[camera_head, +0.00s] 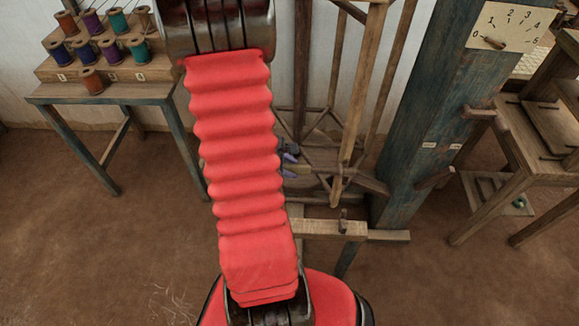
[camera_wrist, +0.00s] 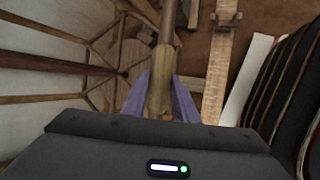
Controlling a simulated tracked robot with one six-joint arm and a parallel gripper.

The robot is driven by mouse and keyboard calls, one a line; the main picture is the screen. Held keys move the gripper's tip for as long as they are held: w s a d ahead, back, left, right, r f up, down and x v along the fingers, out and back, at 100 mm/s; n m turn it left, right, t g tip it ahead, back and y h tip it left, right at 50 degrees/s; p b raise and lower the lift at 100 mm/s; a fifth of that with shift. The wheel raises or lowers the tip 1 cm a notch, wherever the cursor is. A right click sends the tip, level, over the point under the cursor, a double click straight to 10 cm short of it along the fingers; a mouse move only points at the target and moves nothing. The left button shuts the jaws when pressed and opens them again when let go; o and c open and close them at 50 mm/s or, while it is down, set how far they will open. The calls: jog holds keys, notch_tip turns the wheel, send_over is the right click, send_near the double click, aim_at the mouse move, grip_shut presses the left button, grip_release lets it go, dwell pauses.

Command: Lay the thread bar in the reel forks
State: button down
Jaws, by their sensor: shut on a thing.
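The thread bar (camera_wrist: 158,92) is a brown wooden rod in the wrist view. It lies between the two purple fingers of my gripper (camera_wrist: 160,100), which is shut on it, and it runs away toward the top of the view. In the head view, my gripper (camera_head: 291,160) is mostly hidden behind my red arm, and I cannot make out the bar there. The wooden reel (camera_head: 345,100) stands just right of my gripper; its spokes and hub (camera_wrist: 121,74) show left of the bar in the wrist view. I cannot clearly make out the reel forks.
A wooden beam (camera_head: 320,228) with a small upright peg lies low beside a blue-green post (camera_head: 425,110). A table (camera_head: 95,92) with thread spools stands at the left. A wooden bench (camera_head: 510,160) is at the right. The brown floor is open at the front left.

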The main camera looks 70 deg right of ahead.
jog(key=shift+w+d+f, duration=0.25)
jog(key=shift+d+f, duration=0.8)
jog(key=shift+f, duration=0.25)
jog(key=shift+w+d+f, duration=0.2)
jog(key=shift+d+f, duration=0.8)
jog(key=shift+f, duration=0.3)
jog(key=c, duration=1.3)
grip_release()
jog(key=shift+c, duration=0.2)
jog(key=shift+a+r, duration=0.1)
